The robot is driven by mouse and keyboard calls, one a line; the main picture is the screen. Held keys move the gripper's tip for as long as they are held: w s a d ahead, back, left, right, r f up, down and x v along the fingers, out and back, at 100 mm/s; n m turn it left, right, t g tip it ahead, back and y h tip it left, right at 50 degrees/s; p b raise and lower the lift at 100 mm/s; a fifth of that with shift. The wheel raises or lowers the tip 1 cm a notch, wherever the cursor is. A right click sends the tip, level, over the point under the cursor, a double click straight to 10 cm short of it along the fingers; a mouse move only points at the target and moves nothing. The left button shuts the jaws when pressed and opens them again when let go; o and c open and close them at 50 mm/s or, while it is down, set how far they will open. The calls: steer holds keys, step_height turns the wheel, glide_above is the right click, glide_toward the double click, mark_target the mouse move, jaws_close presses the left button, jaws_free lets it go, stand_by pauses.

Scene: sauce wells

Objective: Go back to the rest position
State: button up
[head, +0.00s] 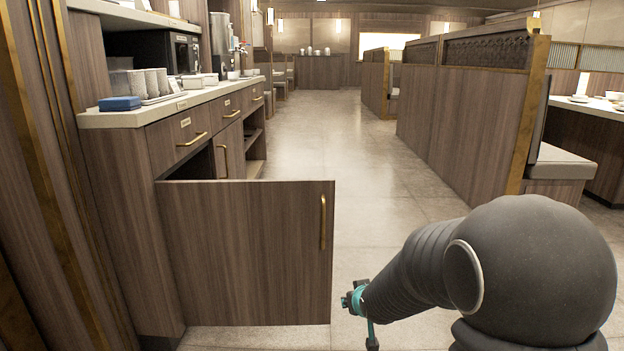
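My arm reaches in from the lower right of the head view and points left, toward the floor in front of the counter. My gripper (360,305) shows only in part at the arm's far end, as small dark and teal pieces. It is just right of the open cabinet door (245,255), with a small gap between them in the picture. Its fingers are too small and too hidden to tell open from shut. I see nothing held in it.
The wooden door with a brass handle (323,222) stands swung out from the counter (135,118) across the lower left. Cups (150,82) and a blue box (119,103) are on the counter. Booth partitions (465,105) and a bench (562,163) stand right. The aisle floor (320,135) is clear.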

steer(key=s+d+r+m+g+p, duration=0.15)
steer(key=s+r, duration=0.25)
steer(key=s, duration=0.4)
steer(key=s+d+r+g+h+p, duration=0.1)
steer(key=s+r+g+p, duration=0.2)
steer(key=s, duration=0.5)
steer(key=s+d+r+g+p, duration=0.1)
steer(key=s+d+r+g, duration=0.1)
steer(key=s+r, duration=0.45)
steer(key=s+r+t+p, duration=0.2)
steer(key=s+r+p, duration=0.2)
steer(key=s+r, duration=0.6)
steer(key=shift+s+r+m+p, duration=0.3)
steer(key=shift+s+m, duration=0.05)
steer(key=shift+s, duration=0.05)
steer(key=shift+d+t, duration=0.2)
steer(key=shift+t, duration=0.05)
